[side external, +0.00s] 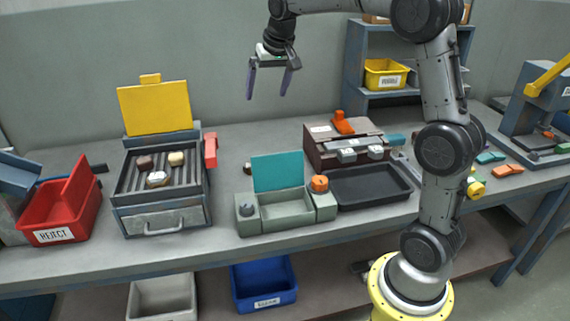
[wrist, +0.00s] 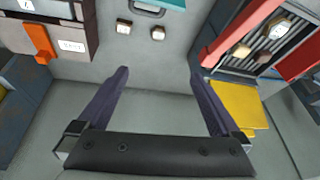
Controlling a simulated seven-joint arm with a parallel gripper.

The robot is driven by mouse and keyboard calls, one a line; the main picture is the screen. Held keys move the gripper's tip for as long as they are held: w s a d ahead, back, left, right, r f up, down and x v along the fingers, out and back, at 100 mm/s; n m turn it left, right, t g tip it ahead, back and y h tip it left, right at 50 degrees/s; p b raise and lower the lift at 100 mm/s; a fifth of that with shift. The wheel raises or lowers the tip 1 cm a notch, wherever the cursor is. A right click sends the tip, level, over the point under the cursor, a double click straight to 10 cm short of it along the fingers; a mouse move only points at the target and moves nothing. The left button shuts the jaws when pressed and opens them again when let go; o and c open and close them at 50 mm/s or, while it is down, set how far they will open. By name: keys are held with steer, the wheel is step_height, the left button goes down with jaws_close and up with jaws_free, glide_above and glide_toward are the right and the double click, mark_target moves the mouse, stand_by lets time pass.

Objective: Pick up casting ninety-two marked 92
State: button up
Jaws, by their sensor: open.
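My gripper (side external: 269,84) is open and empty, high above the back of the bench; its two fingers also show in the wrist view (wrist: 160,72). I cannot read the number 92 on any casting. Two small pale-faced castings, a left one (wrist: 124,28) and a right one (wrist: 158,33), lie on the bench ahead of the fingers. In the side view one dark casting (side external: 248,168) shows beside the teal lid. On the slatted rack are a brown casting (side external: 145,162), a cream casting (side external: 176,158) and a white-topped casting (side external: 157,179).
The rack unit has a raised yellow panel (side external: 156,108). A red REJECT bin (side external: 60,216) stands at left. A grey-green box with a teal lid (side external: 277,172) and a black tray (side external: 369,187) are at the middle. A brown unit (side external: 322,146) stands behind the tray.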

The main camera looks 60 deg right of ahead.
steer(key=w+d+f+m+g, duration=0.1)
steer(key=d+f, duration=0.3)
steer(key=f, duration=0.4)
steer(key=d+f+g, duration=0.1)
steer(key=d+f, duration=0.4)
steer(key=f, duration=0.3)
steer(key=w+d+f+m, duration=0.1)
steer(key=d+f, duration=0.4)
steer(key=f, duration=0.4)
steer(key=shift+w+d+f+m+g, duration=0.1)
steer(key=shift+w+d+m+g, duration=0.1)
steer(key=shift+w+m+g, duration=0.15)
steer(key=shift+w+f, duration=0.25)
steer(key=shift+f, duration=1.05)
steer(key=shift+w+f, duration=0.2)
steer(key=shift+f, duration=1.05)
steer(key=c, duration=1.6)
